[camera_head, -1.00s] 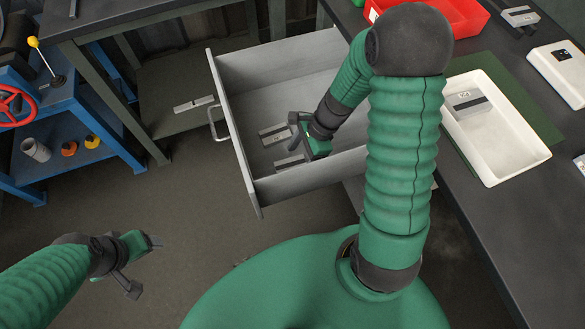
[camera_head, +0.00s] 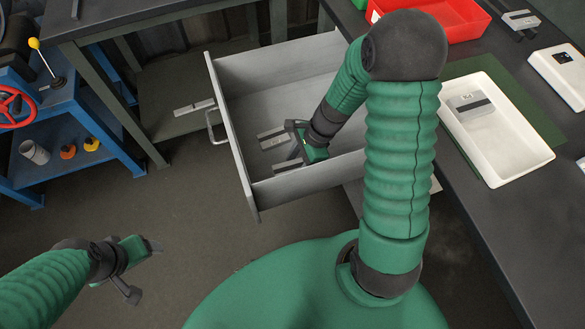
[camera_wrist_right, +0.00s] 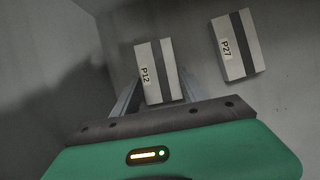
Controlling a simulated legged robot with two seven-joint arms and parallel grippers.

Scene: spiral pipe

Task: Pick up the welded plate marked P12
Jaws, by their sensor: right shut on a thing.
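The welded plate marked P12 (camera_wrist_right: 156,65) is a pale block with a dark stripe. In the right wrist view it is between the two fingers of my right gripper (camera_wrist_right: 155,92), which is shut on it. In the head view my right gripper (camera_head: 294,146) is down inside the open grey drawer (camera_head: 300,95), and its fingers partly hide what it holds. A second plate, marked P27 (camera_wrist_right: 236,45), lies apart to the right in the wrist view. My left gripper (camera_head: 146,270) is open and empty above the floor at the lower left.
The drawer's front and side walls stand close around my right gripper. A white tray (camera_head: 520,155) with a plate (camera_head: 470,102) in it and a red bin (camera_head: 465,22) are on the dark bench (camera_head: 455,190). A blue cart (camera_head: 75,110) stands at the left.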

